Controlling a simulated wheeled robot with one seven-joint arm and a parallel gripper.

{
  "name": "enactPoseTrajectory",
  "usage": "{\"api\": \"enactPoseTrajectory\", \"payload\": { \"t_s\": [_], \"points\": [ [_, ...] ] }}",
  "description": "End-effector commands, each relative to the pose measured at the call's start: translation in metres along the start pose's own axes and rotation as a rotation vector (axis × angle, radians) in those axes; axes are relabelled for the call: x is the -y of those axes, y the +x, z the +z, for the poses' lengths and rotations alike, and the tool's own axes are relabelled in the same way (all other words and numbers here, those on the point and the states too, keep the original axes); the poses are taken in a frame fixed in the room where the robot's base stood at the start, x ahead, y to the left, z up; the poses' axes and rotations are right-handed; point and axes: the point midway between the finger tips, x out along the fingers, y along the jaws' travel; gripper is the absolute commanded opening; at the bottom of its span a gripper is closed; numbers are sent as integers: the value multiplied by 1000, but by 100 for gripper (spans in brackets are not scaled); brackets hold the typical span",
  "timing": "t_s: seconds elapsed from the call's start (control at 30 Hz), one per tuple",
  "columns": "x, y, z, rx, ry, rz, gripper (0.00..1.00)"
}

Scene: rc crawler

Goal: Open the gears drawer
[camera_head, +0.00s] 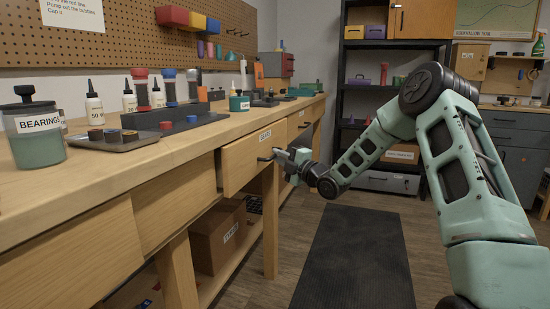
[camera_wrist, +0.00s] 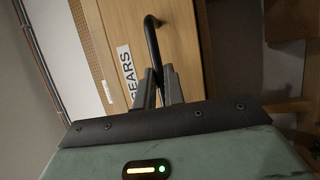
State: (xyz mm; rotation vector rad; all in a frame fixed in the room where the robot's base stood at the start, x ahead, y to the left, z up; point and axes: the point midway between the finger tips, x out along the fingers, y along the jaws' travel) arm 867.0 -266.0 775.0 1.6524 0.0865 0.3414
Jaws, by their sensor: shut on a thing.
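The gears drawer (camera_head: 240,165) is a wooden drawer under the bench top, and it stands out from the bench front, partly open. My gripper (camera_wrist: 160,88) is shut on the handle; in the head view my gripper (camera_head: 285,156) is at the drawer's front. The drawer's inside is hidden from both views.
The wooden bench (camera_head: 150,165) runs along the left, with a jar labelled bearings (camera_head: 35,135), bottles and a dark rack on top. A cardboard box (camera_head: 218,238) sits on the lower shelf. A dark mat (camera_head: 353,260) covers clear floor beside the bench.

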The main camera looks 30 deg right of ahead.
Motion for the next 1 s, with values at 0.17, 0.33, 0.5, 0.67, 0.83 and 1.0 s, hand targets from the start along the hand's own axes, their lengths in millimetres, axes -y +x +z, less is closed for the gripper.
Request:
{"api": "enactPoseTrajectory", "payload": {
  "t_s": [0.17, 0.33, 0.5, 0.67, 0.83, 1.0],
  "points": [
    [-5, -32, 14, 2, -4, -2, 0],
    [-13, -74, 31, 4, -4, -3, 0],
    [-22, -117, 49, 4, -3, -1, 0],
    [-30, -158, 66, 5, -2, -2, 0],
    [-38, -200, 83, 4, -2, -2, 0],
    [-46, -238, 99, 3, -2, -1, 0]
  ]
}}
